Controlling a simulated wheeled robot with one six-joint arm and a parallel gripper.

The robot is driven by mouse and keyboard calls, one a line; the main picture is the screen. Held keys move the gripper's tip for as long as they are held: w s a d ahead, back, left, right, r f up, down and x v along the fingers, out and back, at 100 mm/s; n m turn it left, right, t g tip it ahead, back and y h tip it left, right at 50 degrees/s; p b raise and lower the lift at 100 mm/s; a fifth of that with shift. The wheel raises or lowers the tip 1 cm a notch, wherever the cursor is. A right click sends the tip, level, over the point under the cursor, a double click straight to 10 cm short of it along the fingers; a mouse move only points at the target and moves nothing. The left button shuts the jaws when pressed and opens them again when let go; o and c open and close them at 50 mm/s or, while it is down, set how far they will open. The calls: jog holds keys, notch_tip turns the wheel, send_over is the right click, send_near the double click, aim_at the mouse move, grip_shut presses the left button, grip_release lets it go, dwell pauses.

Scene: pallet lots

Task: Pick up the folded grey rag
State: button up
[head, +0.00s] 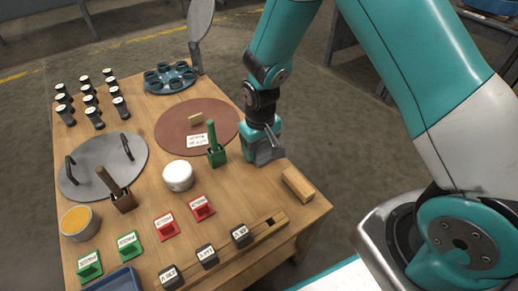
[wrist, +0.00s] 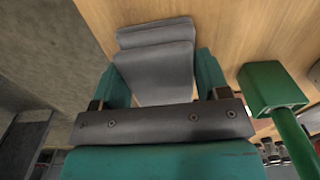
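The folded grey rag (wrist: 158,72) lies between the two teal fingers of my gripper (wrist: 163,82) in the wrist view, its folded layers showing at the far end. The fingers stand wide apart, one on each side of it, very close to its edges. In the head view my gripper (head: 262,140) is low at the right edge of the wooden table, and the grey rag (head: 266,155) shows at it, partly hidden. Any contact between the fingers and the rag is hard to make out.
A green holder (head: 217,157) stands just left of my gripper; it also shows in the wrist view (wrist: 272,88). A wooden block (head: 297,185) lies in front, near the edge. A white round tub (head: 178,176) and a brown round mat (head: 180,121) are further left.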

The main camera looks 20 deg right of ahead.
jog(key=shift+r, duration=0.1)
jog(key=shift+c, duration=0.3)
notch_tip(320, 180, up, 20)
jog(key=p, duration=0.7)
jog(key=shift+p, duration=0.35)
jog(key=shift+o, duration=0.5)
